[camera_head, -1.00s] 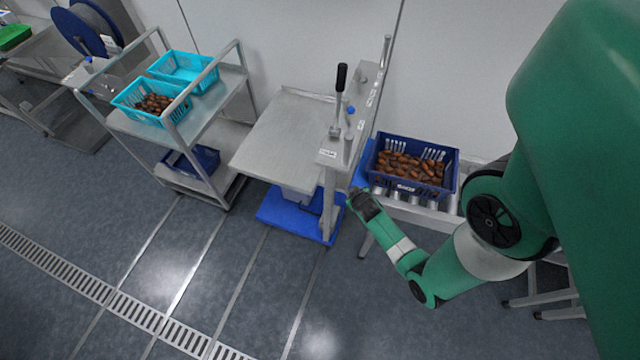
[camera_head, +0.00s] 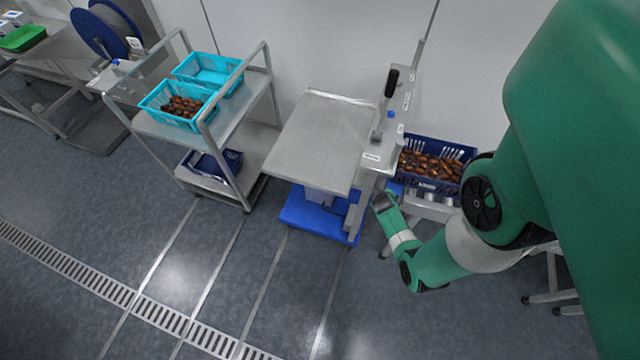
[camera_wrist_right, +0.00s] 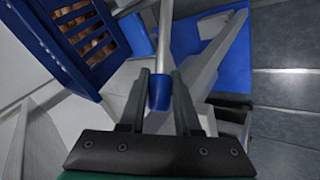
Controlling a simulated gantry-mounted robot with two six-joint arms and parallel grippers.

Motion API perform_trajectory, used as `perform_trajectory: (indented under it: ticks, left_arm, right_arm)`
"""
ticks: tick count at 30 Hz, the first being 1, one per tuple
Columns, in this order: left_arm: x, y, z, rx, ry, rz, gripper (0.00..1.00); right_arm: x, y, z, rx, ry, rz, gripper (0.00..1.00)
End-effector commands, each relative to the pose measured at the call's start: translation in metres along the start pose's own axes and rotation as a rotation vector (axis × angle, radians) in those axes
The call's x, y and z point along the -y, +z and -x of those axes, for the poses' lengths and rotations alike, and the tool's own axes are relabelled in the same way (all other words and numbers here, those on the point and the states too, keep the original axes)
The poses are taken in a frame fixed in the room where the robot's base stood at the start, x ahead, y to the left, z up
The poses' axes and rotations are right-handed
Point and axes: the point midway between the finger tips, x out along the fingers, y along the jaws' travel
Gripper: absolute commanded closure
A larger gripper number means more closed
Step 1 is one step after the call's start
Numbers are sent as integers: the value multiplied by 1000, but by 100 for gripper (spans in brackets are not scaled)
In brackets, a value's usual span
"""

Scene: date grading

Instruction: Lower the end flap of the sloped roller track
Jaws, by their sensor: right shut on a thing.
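The sloped roller track (camera_head: 432,207) stands right of the steel table, partly hidden by my right arm. A dark blue crate of dates (camera_head: 436,185) sits on it. A blue part (camera_head: 397,188) shows at its left end; I cannot tell if it is the end flap or how that flap stands. My right gripper (camera_head: 381,199) is low beside this end. In the right wrist view, my gripper (camera_wrist_right: 160,88) is shut on the blue tip (camera_wrist_right: 159,93) of a grey rod. The crate (camera_wrist_right: 82,42) shows at upper left there. My left gripper is out of view.
The steel table (camera_head: 320,140) has a post with a black-handled lever (camera_head: 387,95) at its right and a blue base (camera_head: 312,215) below. A trolley (camera_head: 222,130) with turquoise baskets (camera_head: 180,104) stands further left. The front floor is clear, with a drain grate (camera_head: 110,290).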

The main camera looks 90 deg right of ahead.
Motion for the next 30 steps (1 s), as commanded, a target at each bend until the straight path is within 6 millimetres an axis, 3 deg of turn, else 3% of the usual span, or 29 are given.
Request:
perform_trajectory:
  ticks: [4, 5, 10, 20, 23, 30]
  left_arm:
    - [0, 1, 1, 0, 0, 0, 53]
    - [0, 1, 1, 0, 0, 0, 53]
    - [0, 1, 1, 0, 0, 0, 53]
    - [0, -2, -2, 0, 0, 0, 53]
    - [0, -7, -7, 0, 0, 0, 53]
    - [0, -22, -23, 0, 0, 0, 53]
  right_arm:
    - [2, 1, -1, 2, -3, 3, 100]
    - [2, 1, -1, 2, -3, 3, 67]
    - [2, 1, -1, 2, -3, 3, 39]
    - [1, 0, 4, 1, -2, 3, 39]
    - [0, 0, 18, 1, -2, 4, 39]
    - [0, -1, 75, -2, -3, 8, 39]
